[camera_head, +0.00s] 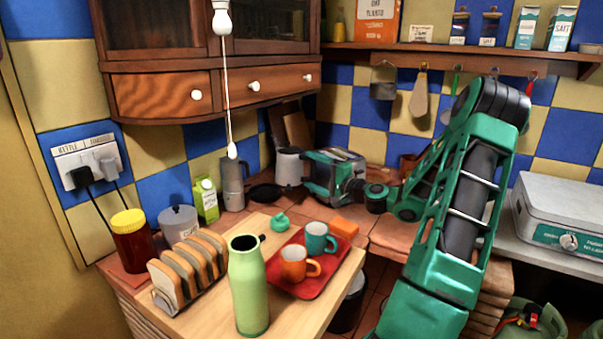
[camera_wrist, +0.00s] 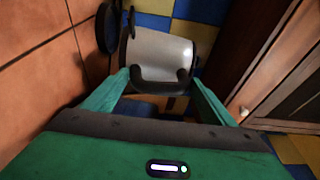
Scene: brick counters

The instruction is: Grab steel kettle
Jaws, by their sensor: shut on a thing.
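The steel kettle (camera_head: 289,168) stands at the back of the counter, in the corner under the wall cabinet. In the wrist view its pale metal body (camera_wrist: 160,48) fills the space straight ahead, with a dark handle on the near side. My gripper (camera_head: 308,172) reaches it from the right. In the wrist view the two green fingers of my gripper (camera_wrist: 158,78) lie on either side of the kettle's handle side, shut on it. The exact contact at the fingertips is too dark to tell.
A grey moka pot (camera_head: 232,184) and a green carton (camera_head: 205,201) stand left of the kettle. In front are a red tray (camera_head: 337,269) with two mugs, a green bottle (camera_head: 249,290) and a toast rack (camera_head: 190,268). The cabinet (camera_head: 210,90) hangs above.

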